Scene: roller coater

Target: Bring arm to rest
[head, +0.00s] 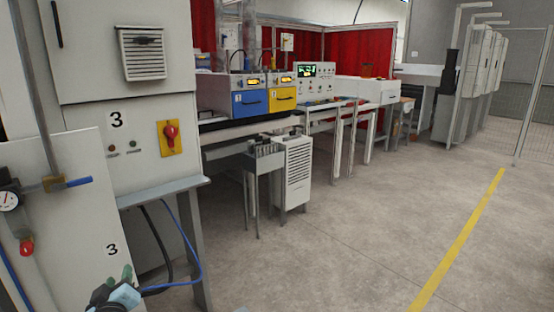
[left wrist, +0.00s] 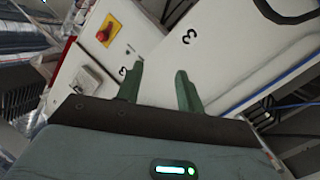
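My left gripper (head: 121,276) shows at the bottom left of the head view, in front of the white cabinet (head: 118,75) marked 3. In the left wrist view, its two green fingers (left wrist: 159,88) stand apart with nothing between them, so it is open and empty. The cabinet also shows in that view, tilted, with its red and yellow switch (left wrist: 104,31) beyond the fingers. My right gripper does not show in either view.
A gauge (head: 9,201) and a blue-handled valve (head: 78,181) are at the left edge. A metal-legged stand (head: 165,190) and blue hose (head: 190,250) are close by. Blue (head: 247,103) and yellow (head: 282,98) units stand on a bench behind. The floor (head: 370,230) at right is clear.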

